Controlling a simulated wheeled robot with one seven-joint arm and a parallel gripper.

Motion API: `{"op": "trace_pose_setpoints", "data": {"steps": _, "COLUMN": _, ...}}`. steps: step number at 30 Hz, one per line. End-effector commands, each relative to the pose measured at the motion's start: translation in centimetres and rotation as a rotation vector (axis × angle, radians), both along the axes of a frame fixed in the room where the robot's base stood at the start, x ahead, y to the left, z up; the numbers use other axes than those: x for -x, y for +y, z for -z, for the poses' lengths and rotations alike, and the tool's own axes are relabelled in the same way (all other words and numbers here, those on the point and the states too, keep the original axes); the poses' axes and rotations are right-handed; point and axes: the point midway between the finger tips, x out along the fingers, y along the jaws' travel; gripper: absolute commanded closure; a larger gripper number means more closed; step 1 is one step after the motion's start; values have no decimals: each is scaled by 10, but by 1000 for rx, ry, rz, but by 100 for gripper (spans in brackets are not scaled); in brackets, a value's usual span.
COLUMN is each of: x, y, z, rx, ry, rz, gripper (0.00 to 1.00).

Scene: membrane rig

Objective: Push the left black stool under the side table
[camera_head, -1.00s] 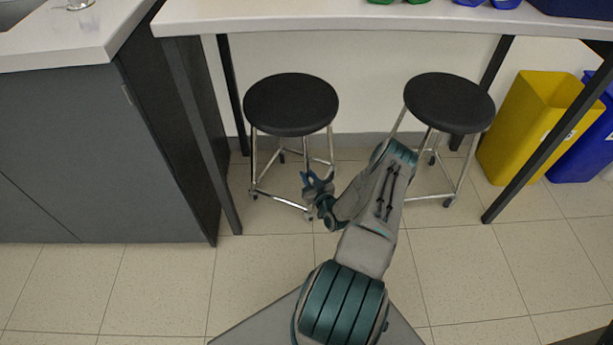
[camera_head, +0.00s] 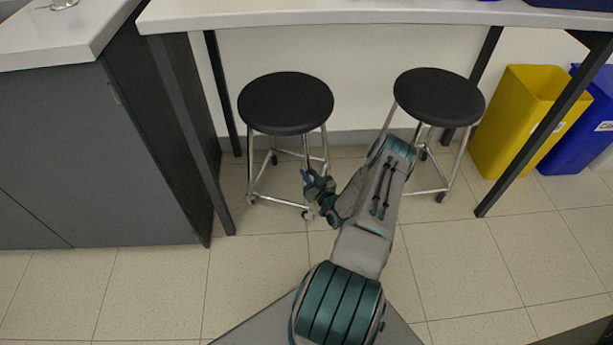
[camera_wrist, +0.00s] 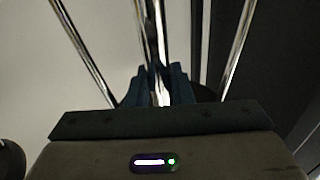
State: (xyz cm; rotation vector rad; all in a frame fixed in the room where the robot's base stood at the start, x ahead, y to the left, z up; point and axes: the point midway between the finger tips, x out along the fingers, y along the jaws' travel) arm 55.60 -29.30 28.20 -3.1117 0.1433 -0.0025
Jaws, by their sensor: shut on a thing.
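The left black stool (camera_head: 286,104) has a round black seat and chrome legs, and stands upright at the front of the side table (camera_head: 370,13). Its seat shows below the table's front edge, between the table's dark legs. My gripper (camera_head: 311,183) is low at the stool's front right leg. In the wrist view my gripper's fingers (camera_wrist: 158,88) are shut on a chrome leg of the left stool (camera_wrist: 152,35), which runs up between them. The exact contact is partly hidden by the fingers.
A second black stool (camera_head: 439,97) stands to the right, partly behind my arm. A yellow bin (camera_head: 515,120) and a blue bin (camera_head: 585,125) are farther right. A grey cabinet (camera_head: 90,150) stands left, beside the table's left leg (camera_head: 190,130). Tiled floor in front is clear.

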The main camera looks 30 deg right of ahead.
Motion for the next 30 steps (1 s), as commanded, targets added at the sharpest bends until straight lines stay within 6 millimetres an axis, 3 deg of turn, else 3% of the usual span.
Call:
{"op": "trace_pose_setpoints", "data": {"steps": 5, "x": -1, "y": 0, "z": 0, "rx": -3, "ry": 0, "rz": 1, "gripper": 100}}
{"op": "trace_pose_setpoints", "data": {"steps": 6, "x": -1, "y": 0, "z": 0, "rx": -3, "ry": 0, "rz": 0, "gripper": 75}}
{"op": "trace_pose_setpoints", "data": {"steps": 8, "x": -1, "y": 1, "z": 0, "rx": -3, "ry": 0, "rz": -1, "gripper": 58}}
{"op": "trace_pose_setpoints", "data": {"steps": 9, "x": -1, "y": 1, "z": 0, "rx": -3, "ry": 0, "rz": -1, "gripper": 55}}
{"op": "trace_pose_setpoints", "data": {"steps": 20, "x": 6, "y": 1, "z": -1, "rx": -1, "ry": 1, "rz": 0, "gripper": 55}}
{"op": "trace_pose_setpoints", "data": {"steps": 23, "x": 20, "y": 2, "z": -2, "rx": -2, "ry": 2, "rz": -1, "gripper": 55}}
{"op": "trace_pose_setpoints", "data": {"steps": 30, "x": 75, "y": 7, "z": -2, "rx": -3, "ry": 4, "rz": 1, "gripper": 55}}
